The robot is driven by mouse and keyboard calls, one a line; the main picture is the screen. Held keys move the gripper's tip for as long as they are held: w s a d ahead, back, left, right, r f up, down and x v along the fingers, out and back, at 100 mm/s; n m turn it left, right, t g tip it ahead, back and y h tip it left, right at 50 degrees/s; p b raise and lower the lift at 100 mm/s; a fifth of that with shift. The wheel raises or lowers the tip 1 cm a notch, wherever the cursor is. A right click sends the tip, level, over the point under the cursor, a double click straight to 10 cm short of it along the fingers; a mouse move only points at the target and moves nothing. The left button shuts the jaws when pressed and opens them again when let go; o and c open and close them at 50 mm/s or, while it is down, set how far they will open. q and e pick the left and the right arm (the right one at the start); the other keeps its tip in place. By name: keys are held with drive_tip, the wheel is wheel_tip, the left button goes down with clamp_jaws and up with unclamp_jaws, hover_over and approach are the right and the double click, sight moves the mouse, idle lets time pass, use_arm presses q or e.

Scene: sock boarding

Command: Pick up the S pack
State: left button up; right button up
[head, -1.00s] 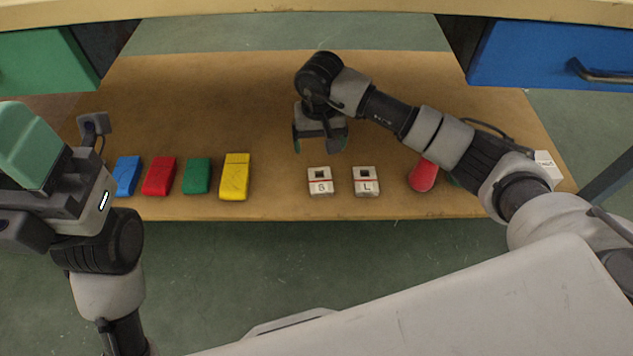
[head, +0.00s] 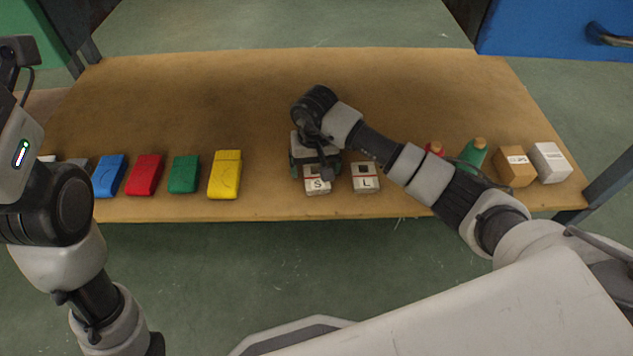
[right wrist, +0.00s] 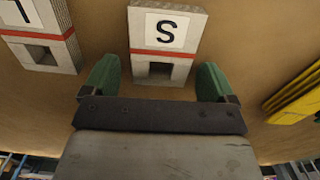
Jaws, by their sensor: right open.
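The S pack (head: 317,184) is a small white block with a red stripe and a black letter S, standing near the front edge of the wooden shelf. In the right wrist view the S pack (right wrist: 166,32) lies ahead of my right gripper (right wrist: 158,82), roughly centred between its two green fingers. The fingers are open, one on each side of the pack's near end, and do not appear closed on it. In the head view my right gripper (head: 316,172) is just behind and over the pack, hiding its back part. My left gripper's fingers are out of view.
The L pack (head: 365,178) stands just right of the S pack. A yellow pack (head: 225,176) and green, red and blue packs lie to the left. Bottles and boxes (head: 549,163) stand at the right. The shelf behind is clear.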

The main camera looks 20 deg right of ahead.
drive_tip(key=c, duration=1)
drive_tip(key=shift+r, duration=0.1)
